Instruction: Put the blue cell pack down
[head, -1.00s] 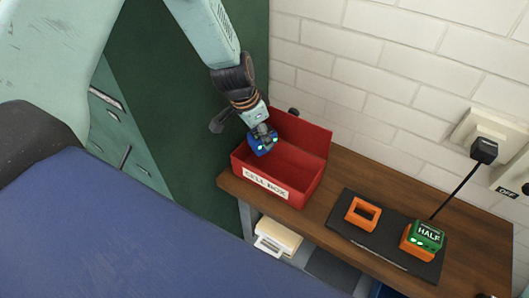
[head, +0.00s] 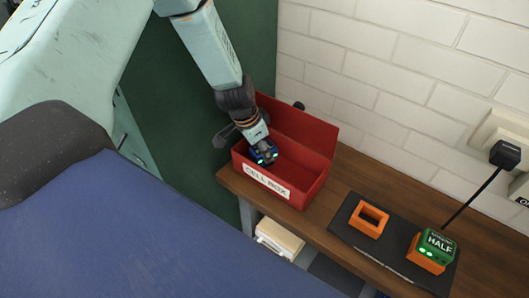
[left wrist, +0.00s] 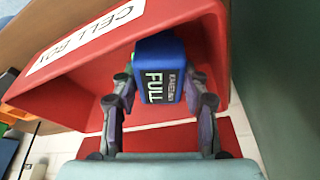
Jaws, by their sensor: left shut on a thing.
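The blue cell pack (head: 263,153) is in my left gripper (head: 264,142), low inside the left part of the open red cell box (head: 312,186). In the left wrist view the pack (left wrist: 160,62) shows a "FULL" label, and the fingers of my left gripper (left wrist: 160,95) are shut on its two sides. The red box (left wrist: 60,85) surrounds it there. I cannot tell whether the pack touches the box floor. My right gripper is not in view.
The box stands on a wooden shelf (head: 345,200) against a white brick wall. To its right, a black mat (head: 345,226) carries an empty orange holder (head: 369,219) and a green pack marked "HALF" (head: 436,246) in another orange holder. A black plug (head: 505,154) and cable are at the right.

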